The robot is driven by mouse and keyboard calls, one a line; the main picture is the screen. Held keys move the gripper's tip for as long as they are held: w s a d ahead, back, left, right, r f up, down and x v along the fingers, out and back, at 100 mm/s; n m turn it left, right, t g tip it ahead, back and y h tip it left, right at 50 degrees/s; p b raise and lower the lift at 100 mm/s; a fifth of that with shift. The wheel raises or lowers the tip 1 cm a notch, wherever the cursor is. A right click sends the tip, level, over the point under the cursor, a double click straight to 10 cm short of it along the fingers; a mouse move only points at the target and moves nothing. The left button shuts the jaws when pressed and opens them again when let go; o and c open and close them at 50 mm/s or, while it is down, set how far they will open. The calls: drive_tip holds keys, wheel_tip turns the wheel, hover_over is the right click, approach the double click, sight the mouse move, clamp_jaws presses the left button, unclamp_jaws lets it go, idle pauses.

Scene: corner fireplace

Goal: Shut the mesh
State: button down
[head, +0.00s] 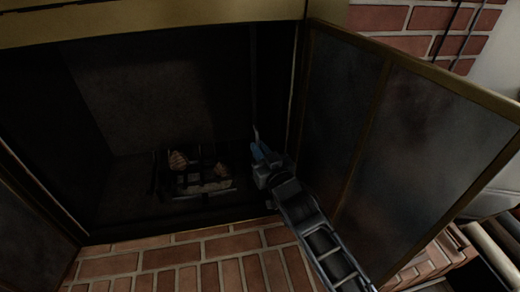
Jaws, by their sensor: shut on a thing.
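The mesh (272,75) appears as a dark, narrow upright strip at the right side of the fireplace opening, just inside the open right door. Its detail is hard to make out in the dark. My gripper (257,146) is at the mesh's left edge, low in the opening, and is shut on it. A thin pale piece stands up at the fingertips. The arm hides the lower right corner of the opening.
The glass-paned right door (400,140) with a brass frame stands open, close beside my arm. Another door (32,235) is open at the lower left. A grate with logs (200,183) sits inside the firebox. The brick hearth (170,262) lies in front.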

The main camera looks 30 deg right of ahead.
drive_tip(key=c, duration=1.4)
unclamp_jaws()
drive_tip(key=shift+s+d, duration=0.15)
drive_tip(key=shift+d, duration=0.3)
drive_tip(key=shift+o, duration=1.1)
drive_tip(key=shift+a, duration=0.1)
drive_tip(key=shift+a, duration=0.1)
drive_tip(key=s, duration=0.7)
drive_tip(key=shift+s+a, duration=0.35)
drive_tip(key=shift+a, duration=0.05)
